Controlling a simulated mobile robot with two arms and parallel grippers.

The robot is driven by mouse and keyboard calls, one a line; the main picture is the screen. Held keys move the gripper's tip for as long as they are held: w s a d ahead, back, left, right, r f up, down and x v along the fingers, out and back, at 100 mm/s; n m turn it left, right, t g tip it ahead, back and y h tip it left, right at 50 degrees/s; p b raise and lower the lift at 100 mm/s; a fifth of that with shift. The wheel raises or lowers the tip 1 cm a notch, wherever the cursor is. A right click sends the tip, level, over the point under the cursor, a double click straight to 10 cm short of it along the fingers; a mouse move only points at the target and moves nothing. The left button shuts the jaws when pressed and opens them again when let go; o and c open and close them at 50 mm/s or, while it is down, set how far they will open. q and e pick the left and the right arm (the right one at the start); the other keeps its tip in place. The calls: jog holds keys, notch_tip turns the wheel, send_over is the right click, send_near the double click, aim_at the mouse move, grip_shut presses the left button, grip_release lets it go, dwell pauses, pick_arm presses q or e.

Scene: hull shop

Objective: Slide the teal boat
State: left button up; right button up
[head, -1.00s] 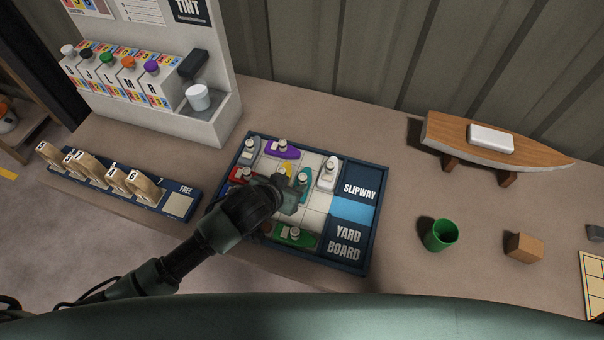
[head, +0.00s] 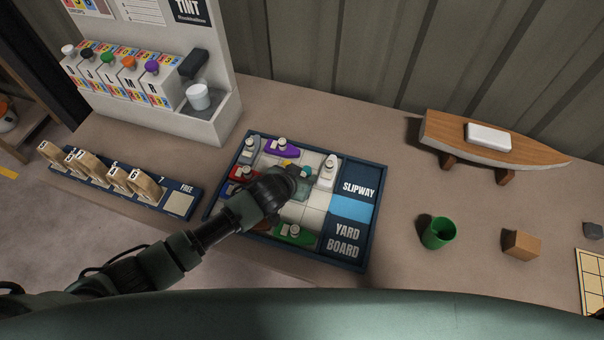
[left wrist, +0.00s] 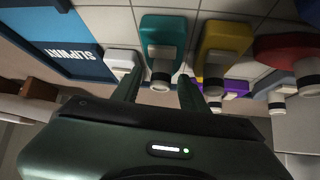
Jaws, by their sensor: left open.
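The teal boat (left wrist: 163,32) shows in the left wrist view with its grey post pointing toward my left gripper (left wrist: 158,92). The gripper is open, with one finger on each side of the post; I cannot tell whether they touch it. In the head view my left gripper (head: 296,186) is over the middle of the yard board (head: 345,248). It hides most of the teal boat (head: 306,173), and its fingertips are not clear there. The pale blue slipway cell (head: 352,209) is at the board's right side. My right gripper is not in view.
Close around the teal boat are a white boat (head: 328,170), a yellow boat (left wrist: 225,38) and a purple boat (head: 283,149). A green boat (head: 296,236) sits at the near edge and a red boat (head: 240,173) at left. A green cup (head: 437,233) stands right of the board.

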pick_arm(q)
grip_shut()
dwell(1.3)
jog(key=shift+w, duration=0.1)
jog(key=w+b, duration=0.1)
jog(key=w, duration=0.1)
jog(key=w+d, duration=0.1)
jog(key=w+d+b, duration=0.1)
jog(key=w, duration=0.1)
jog(key=shift+w+f+b, duration=0.1)
jog(key=shift+w+b, duration=0.2)
jog(key=shift+w, duration=0.25)
jog(key=shift+r, duration=0.25)
